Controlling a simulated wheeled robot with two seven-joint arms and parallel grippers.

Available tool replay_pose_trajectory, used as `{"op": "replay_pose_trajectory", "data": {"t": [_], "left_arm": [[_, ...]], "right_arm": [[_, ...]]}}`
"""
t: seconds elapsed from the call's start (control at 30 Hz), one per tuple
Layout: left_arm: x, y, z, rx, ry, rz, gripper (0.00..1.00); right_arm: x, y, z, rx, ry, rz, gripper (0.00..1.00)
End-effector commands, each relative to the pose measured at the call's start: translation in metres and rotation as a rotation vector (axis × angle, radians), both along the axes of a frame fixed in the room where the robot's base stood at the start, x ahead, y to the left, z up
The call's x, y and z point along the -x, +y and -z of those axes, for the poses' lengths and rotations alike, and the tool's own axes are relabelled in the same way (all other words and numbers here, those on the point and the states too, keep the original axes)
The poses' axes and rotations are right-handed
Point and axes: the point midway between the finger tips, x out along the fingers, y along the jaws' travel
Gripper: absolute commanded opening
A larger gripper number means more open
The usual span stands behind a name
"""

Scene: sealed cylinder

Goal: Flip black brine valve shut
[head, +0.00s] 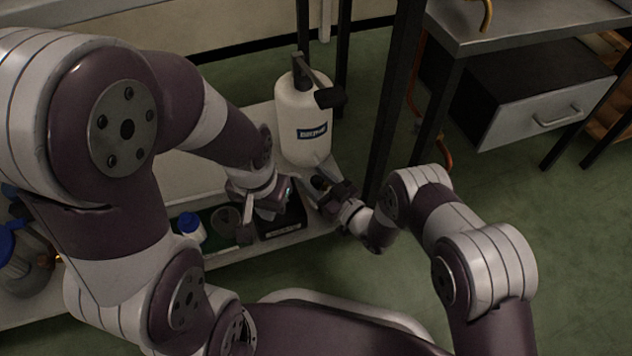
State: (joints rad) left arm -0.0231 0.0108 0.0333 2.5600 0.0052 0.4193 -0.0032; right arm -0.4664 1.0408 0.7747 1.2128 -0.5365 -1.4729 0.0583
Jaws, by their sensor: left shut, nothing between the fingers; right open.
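A white sealed cylinder (301,128) with a dark blue label stands upright on the pale bench. A black valve (329,97) with a black lever rising up and to the left sits on its top. My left gripper (249,212) is shut and empty, pointing down near the bench's front edge, left of and below the cylinder. My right gripper (318,189) is open and empty, low beside the cylinder's base. Both grippers are apart from the valve. The label's text is too small to read surely.
A blue-capped jar (190,228) and a black box (282,218) stand at the bench's front. A dark post (392,100) rises just right of the cylinder. A metal table with a drawer (540,112) stands at the right. Green floor is clear at the lower right.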

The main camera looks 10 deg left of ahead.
Motion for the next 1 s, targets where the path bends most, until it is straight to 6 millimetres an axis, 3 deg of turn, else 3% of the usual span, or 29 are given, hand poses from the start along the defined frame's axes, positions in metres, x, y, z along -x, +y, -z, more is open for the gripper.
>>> {"op": "replay_pose_trajectory", "data": {"t": [0.1, 0.13, 0.27, 0.57, 1.0], "left_arm": [[0.0, 0.0, -0.001, 0.0, 0.0, 0.0, 0.0], [0.0, 0.0, -0.001, 0.0, 0.0, 0.0, 0.0], [0.0, 0.0, -0.001, 0.0, 0.0, 0.0, 0.0], [0.0, 0.0, -0.004, 0.0, 0.0, 0.0, 0.0], [0.0, 0.0, -0.015, 0.0, 0.0, 0.0, 0.0]], "right_arm": [[0.0, 0.0, -0.001, 0.0, 0.0, 0.0, 0.52], [0.0, 0.0, -0.001, 0.0, 0.0, 0.0, 0.45], [0.0, 0.0, -0.001, 0.0, 0.0, 0.0, 0.03], [0.0, 0.002, -0.001, 0.0, 0.0, 0.028, 0.03], [-0.005, 0.015, 0.0, 0.0, 0.001, 0.301, 0.03]]}}
